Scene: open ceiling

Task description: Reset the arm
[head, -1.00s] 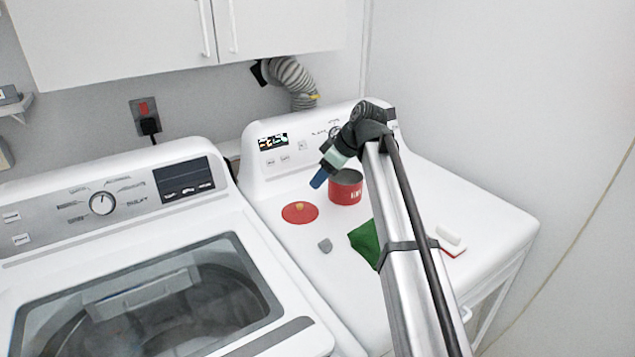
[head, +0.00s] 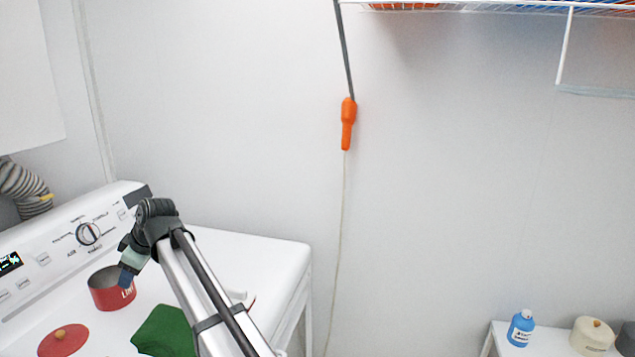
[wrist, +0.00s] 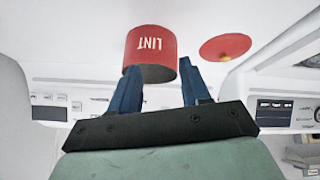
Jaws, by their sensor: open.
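My gripper (head: 127,278) is over the white dryer top (head: 245,255) at the left of the head view, with my arm reaching in from the bottom. In the wrist view its two blue fingers (wrist: 160,88) are spread apart with nothing between them. A red tin marked LINT (head: 104,292) stands on the dryer close to the fingers; it also shows in the wrist view (wrist: 148,48), beyond the fingertips. It is open at the top. Its round red lid (head: 62,342) lies beside it, and also shows in the wrist view (wrist: 226,46).
A green cloth (head: 165,335) lies on the dryer beside my arm. A small white and red item (head: 240,297) is partly hidden behind my arm. An orange-handled cord (head: 348,125) hangs on the wall. A white shelf holds a blue bottle (head: 521,328) at lower right.

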